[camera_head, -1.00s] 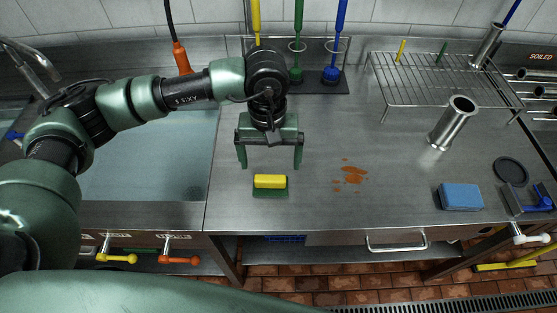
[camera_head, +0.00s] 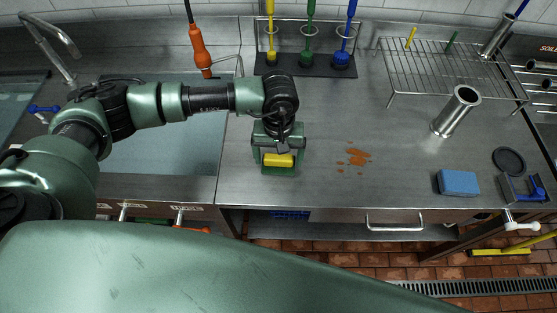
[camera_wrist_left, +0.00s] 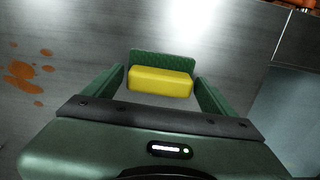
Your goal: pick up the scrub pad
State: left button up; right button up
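The scrub pad appears to be the green pad (camera_head: 281,171) with a yellow block-shaped grip (camera_head: 278,160) on top, lying on the steel counter. My left gripper (camera_head: 279,156) is directly over it, pointing down. Its two fingers are open, one on each side of the yellow grip. In the left wrist view the yellow grip (camera_wrist_left: 160,82) lies between the fingers (camera_wrist_left: 155,92) with small gaps at both ends, and the green textured pad (camera_wrist_left: 163,58) shows behind it. The gripper partly hides the pad in the head view. My right gripper is not in view.
An orange-brown stain (camera_head: 354,157) lies right of the pad. A blue sponge (camera_head: 458,182), a steel cylinder (camera_head: 455,111) and a wire rack (camera_head: 440,70) are farther right. Brushes stand in a holder (camera_head: 307,65) behind. A sink basin (camera_head: 160,145) is at left.

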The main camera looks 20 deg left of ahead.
aim_at(279, 157)
pick_arm(q)
jog(key=c, duration=1)
jog(key=shift+c, duration=0.3)
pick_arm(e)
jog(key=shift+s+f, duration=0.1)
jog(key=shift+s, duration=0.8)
pick_arm(q)
jog(key=shift+r, duration=0.2)
jog(key=shift+w+r, duration=0.1)
jog(key=shift+r, duration=0.1)
notch_tip(279, 157, up, 19)
jog(key=b, duration=0.6)
jog(key=shift+r, duration=0.15)
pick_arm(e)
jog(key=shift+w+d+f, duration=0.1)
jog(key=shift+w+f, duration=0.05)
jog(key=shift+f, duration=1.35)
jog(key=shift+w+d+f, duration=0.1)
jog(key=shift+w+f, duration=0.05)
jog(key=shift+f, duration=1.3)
